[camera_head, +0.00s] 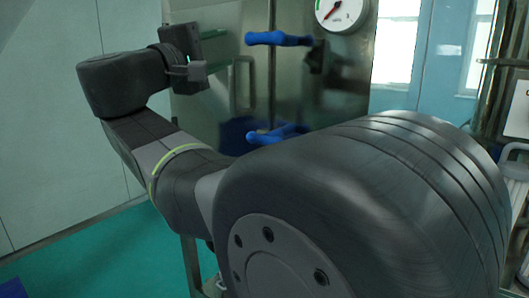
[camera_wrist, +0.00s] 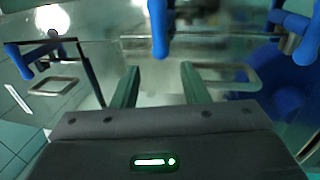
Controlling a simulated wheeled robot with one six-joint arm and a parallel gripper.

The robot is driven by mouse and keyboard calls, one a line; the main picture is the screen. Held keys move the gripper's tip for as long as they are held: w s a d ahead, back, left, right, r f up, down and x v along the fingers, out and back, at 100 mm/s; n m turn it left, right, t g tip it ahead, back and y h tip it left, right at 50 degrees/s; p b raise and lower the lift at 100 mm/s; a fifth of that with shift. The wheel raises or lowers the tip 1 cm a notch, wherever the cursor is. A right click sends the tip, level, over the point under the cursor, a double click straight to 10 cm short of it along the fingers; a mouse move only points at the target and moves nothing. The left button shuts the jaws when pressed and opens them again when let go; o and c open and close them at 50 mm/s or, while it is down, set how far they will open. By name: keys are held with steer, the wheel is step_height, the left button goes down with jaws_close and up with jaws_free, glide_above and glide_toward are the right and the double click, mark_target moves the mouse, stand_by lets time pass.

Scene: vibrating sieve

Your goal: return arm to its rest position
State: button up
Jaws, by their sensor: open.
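My gripper (camera_head: 205,68) is at the end of my raised arm in the upper left of the head view, in front of a steel machine front (camera_head: 225,60). In the wrist view its two fingers (camera_wrist: 160,85) stand apart with nothing between them. A blue handle (camera_wrist: 158,28) shows beyond the fingertips there, and I cannot tell how far off it is. In the head view an upper blue handle (camera_head: 278,39) and a lower blue handle (camera_head: 278,134) stand to the right of my gripper. My arm hides part of the machine.
A round gauge (camera_head: 340,12) sits on the machine at the top. Metal loop handles show in the wrist view at left (camera_wrist: 55,86) and right (camera_wrist: 240,76). Another blue handle (camera_wrist: 306,42) is at the right edge.

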mark_target(253, 37)
steer(key=p+x, duration=0.1)
steer(key=x, duration=1.1)
steer(key=shift+d+r, duration=0.1)
steer(key=shift+d, duration=0.05)
steer(key=shift+w+m, duration=0.2)
steer(key=shift+m, duration=0.1)
steer(key=shift+s+r+m+h, duration=0.1)
steer(key=shift+r+m+h, duration=0.15)
steer(key=shift+m, duration=0.85)
steer(key=shift+r+m+g+h, duration=0.1)
steer(key=shift+m+g+h, duration=0.35)
steer(key=shift+m, duration=0.55)
